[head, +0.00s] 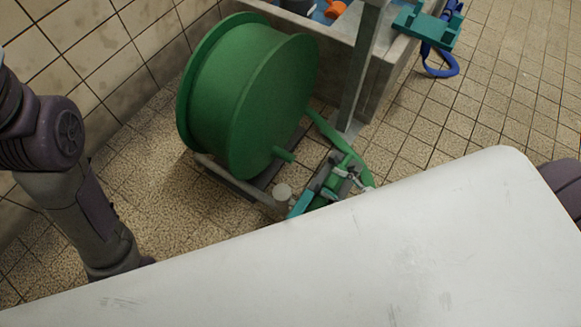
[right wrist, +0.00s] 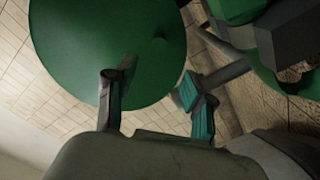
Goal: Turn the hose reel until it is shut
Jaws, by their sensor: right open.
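The green hose reel (head: 215,85) stands on the tiled floor beside the wall. A short green peg (head: 283,154) sticks out low from its near face. In the right wrist view the reel's round face (right wrist: 90,45) fills the upper left, and a small knob (right wrist: 160,42) shows near its right edge. My right gripper (head: 318,188) is low, just right of the reel and near the peg. In the right wrist view its teal-padded fingers (right wrist: 156,95) are apart with nothing between them. My left arm comes down at the left; its gripper is hidden.
A grey metal post (head: 362,70) and a concrete trough wall (head: 385,65) stand behind and right of the reel. A teal bracket with a blue strap (head: 440,68) hangs at the trough's corner. The tiled floor (head: 480,110) at the right is clear.

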